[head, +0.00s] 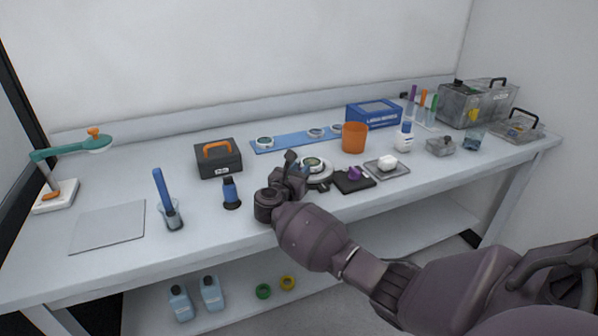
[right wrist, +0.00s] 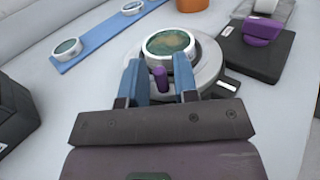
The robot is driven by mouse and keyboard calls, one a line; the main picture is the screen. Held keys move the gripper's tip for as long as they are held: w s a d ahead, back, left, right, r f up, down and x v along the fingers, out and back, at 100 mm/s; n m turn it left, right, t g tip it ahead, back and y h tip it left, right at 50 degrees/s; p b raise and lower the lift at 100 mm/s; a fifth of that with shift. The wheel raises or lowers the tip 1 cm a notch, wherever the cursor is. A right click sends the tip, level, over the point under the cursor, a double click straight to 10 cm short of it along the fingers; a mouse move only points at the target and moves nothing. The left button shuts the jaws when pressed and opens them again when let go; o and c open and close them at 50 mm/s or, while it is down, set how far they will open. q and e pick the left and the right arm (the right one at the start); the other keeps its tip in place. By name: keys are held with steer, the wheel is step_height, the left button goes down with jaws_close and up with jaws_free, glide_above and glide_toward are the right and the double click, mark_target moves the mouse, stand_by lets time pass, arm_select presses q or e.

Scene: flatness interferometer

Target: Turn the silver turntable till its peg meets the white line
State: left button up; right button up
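The silver turntable (right wrist: 209,68) is a round disc with a green-faced round optic (right wrist: 170,43) on top. In the head view the turntable (head: 322,179) is partly hidden by my right gripper (head: 292,165). A purple peg (right wrist: 160,77) stands at its near rim. In the right wrist view my right gripper (right wrist: 160,84) has its blue fingers apart, one on each side of the peg, with a gap on both sides. A short white line (right wrist: 228,86) lies on a dark piece at the rim, right of the peg. My left gripper is not in view.
A black block with a purple knob (right wrist: 262,30) stands close right of the turntable. A blue strip with round optics (head: 290,141) lies behind.

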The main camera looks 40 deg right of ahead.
jaws_close()
